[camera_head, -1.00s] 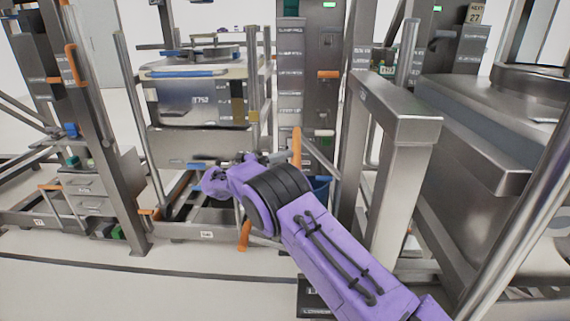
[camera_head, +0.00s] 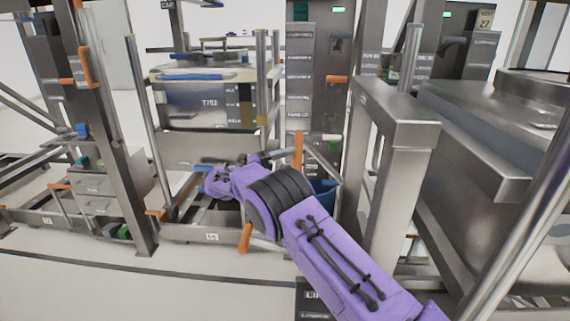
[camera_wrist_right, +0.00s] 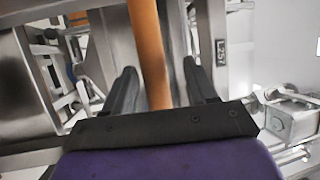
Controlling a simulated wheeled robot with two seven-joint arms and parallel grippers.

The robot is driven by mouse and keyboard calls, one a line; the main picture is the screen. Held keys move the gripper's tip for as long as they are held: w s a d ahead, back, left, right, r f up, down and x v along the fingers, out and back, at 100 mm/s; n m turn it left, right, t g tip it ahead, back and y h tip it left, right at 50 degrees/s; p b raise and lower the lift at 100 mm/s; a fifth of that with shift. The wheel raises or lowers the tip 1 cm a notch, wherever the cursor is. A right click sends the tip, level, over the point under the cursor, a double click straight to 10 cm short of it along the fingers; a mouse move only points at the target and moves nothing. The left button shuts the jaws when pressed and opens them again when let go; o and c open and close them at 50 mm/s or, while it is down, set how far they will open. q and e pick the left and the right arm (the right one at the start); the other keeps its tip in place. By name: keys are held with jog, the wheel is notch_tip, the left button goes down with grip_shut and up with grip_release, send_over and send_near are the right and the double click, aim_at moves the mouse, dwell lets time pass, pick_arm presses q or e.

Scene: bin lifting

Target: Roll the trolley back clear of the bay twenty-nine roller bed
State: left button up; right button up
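My right gripper (camera_head: 272,156) is at an upright orange handle (camera_head: 298,150) in the head view. In the right wrist view the orange bar (camera_wrist_right: 149,50) stands between my two dark fingers (camera_wrist_right: 158,92), with a gap on each side. The fingers are spread. Which frame the handle belongs to is partly hidden by my purple arm. A second orange grip (camera_head: 245,238) shows below my wrist. A trolley-like steel frame carries a bin marked T752 (camera_head: 190,103). I cannot tell which frame is the trolley, and no number 29 is legible. My left gripper is out of view.
A heavy steel frame (camera_head: 400,120) stands close on the right, beside large steel bins (camera_head: 470,135). A sign reading 27 (camera_head: 486,18) is at the upper right. A slanted post (camera_head: 110,140) stands at the left. Pale floor (camera_head: 120,295) is open at the lower left.

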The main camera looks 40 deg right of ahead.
jog(key=b+v, duration=0.2)
jog(key=v, duration=0.8)
jog(key=shift+a, duration=0.25)
jog(key=shift+w, duration=0.1)
